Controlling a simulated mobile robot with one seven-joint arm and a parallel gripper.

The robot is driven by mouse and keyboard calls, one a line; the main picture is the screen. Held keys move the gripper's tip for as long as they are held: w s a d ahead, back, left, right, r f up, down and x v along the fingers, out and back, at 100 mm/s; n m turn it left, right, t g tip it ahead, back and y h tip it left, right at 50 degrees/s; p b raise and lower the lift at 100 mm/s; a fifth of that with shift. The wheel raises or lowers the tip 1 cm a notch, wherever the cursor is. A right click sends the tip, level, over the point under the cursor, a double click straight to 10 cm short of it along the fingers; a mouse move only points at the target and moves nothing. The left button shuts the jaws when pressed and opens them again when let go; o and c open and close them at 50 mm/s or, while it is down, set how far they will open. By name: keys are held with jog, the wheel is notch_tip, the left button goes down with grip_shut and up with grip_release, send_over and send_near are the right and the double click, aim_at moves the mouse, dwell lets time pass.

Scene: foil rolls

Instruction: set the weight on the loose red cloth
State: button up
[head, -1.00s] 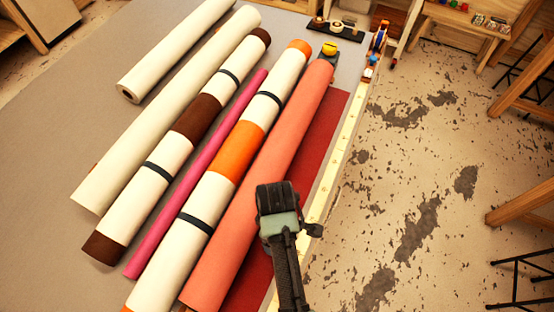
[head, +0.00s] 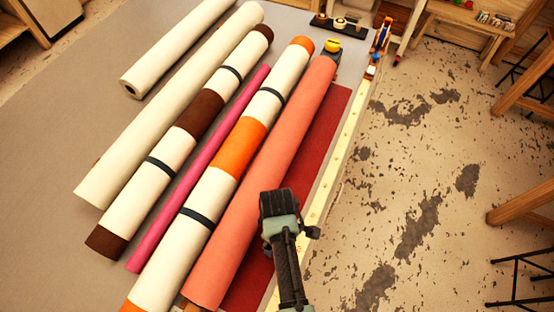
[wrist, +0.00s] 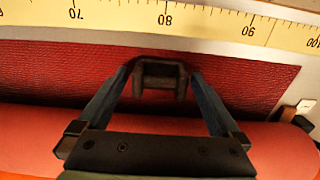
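The loose red cloth (head: 312,160) is the dark red sheet lying flat beside and partly under the coral roll (head: 262,185). It spans the middle of the wrist view (wrist: 55,75). A small yellow-topped object (head: 332,46), possibly the weight, stands by the roll's far end. My gripper (head: 277,200) is over the near part of the coral roll and cloth. In the wrist view its fingers (wrist: 160,80) converge over the cloth around a dark bracket-like shape. I cannot tell whether that shape is only the fingertips or something held.
A yellow measuring strip (head: 340,155) runs along the table's right edge. Several rolls, including a pink one (head: 200,165), lie left of the coral roll. A black tray (head: 338,27) stands at the far edge. Grey tabletop (head: 45,200) is bare at left.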

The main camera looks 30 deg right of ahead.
jog(key=shift+r, duration=0.1)
notch_tip(320, 180, up, 12)
jog(key=b, duration=0.1)
dwell(0.4)
